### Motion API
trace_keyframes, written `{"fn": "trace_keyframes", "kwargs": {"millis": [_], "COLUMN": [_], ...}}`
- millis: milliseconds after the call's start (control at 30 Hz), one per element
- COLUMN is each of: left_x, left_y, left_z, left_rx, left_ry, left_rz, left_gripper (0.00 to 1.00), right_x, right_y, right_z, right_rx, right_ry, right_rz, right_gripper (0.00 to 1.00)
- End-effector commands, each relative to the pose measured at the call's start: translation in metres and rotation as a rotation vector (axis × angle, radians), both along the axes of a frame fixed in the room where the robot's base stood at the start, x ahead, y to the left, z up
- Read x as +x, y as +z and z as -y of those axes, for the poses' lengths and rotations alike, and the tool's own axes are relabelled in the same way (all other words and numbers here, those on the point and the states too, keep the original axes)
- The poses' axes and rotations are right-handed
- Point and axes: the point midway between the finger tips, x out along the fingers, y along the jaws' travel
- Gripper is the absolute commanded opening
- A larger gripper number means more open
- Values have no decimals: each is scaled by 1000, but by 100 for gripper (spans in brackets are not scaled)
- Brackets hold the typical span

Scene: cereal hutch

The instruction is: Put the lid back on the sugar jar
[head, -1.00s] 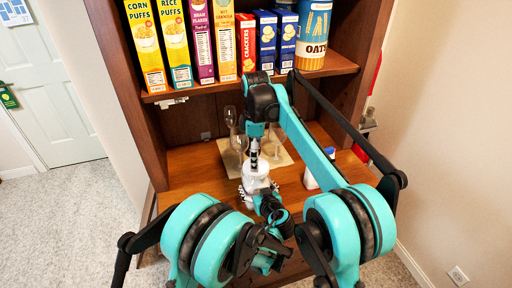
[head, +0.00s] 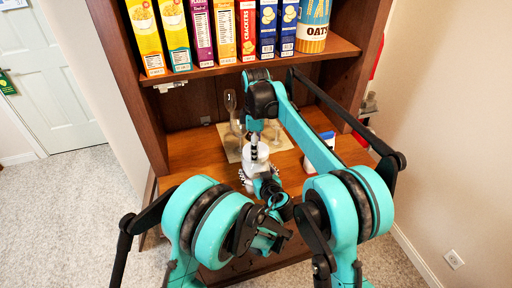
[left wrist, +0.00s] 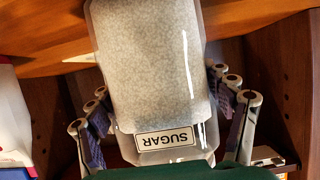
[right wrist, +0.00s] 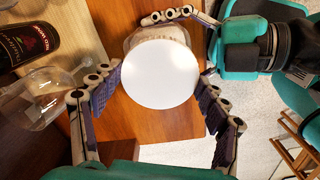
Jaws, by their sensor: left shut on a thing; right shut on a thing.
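The sugar jar is a clear, white-filled jar with a SUGAR label; in the left wrist view the jar (left wrist: 155,75) appears upside down between the fingers of my left gripper (left wrist: 165,115), which is shut on it. My right gripper (right wrist: 158,95) is shut on the round white lid (right wrist: 160,74). The lid covers most of the jar (right wrist: 150,36) in the right wrist view; whether they touch is hidden. In the head view, the jar and lid show as a small white shape (head: 255,158) above the hutch counter, partly covered by my arms.
A white container with a blue top (head: 325,146) is to the right on the wooden counter (head: 190,153). Cereal boxes (head: 200,30) and an oats canister (head: 313,25) fill the shelf above.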

Motion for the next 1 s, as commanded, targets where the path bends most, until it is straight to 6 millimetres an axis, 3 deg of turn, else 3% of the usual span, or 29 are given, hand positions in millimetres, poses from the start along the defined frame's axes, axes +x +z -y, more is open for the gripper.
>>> {"fn": "trace_keyframes", "kwargs": {"millis": [167, 700, 767, 900, 933, 1000], "left_x": [0, 0, 0, 0, 0, 0], "left_y": [0, 0, 0, 0, 0, 0], "left_z": [0, 0, 0, 0, 0, 0], "left_rx": [-1, 0, 0, 0, 0, 0], "left_ry": [1, 1, 1, 1, 1, 1], "left_rz": [0, 0, 0, 0, 0, 0], "left_gripper": [0, 0, 0, 0, 0, 0], "right_x": [0, 0, 0, 0, 0, 0], "right_y": [-1, -2, -2, -2, -2, -2], "right_z": [0, 0, 0, 0, 0, 0], "right_rx": [0, 0, 0, 0, 0, 0], "right_ry": [-209, -1473, -1565, -1563, -1563, -1562], "right_rz": [-1, -1, 0, 0, 0, 0], "right_gripper": [40, 40, 40, 40, 77, 95]}}
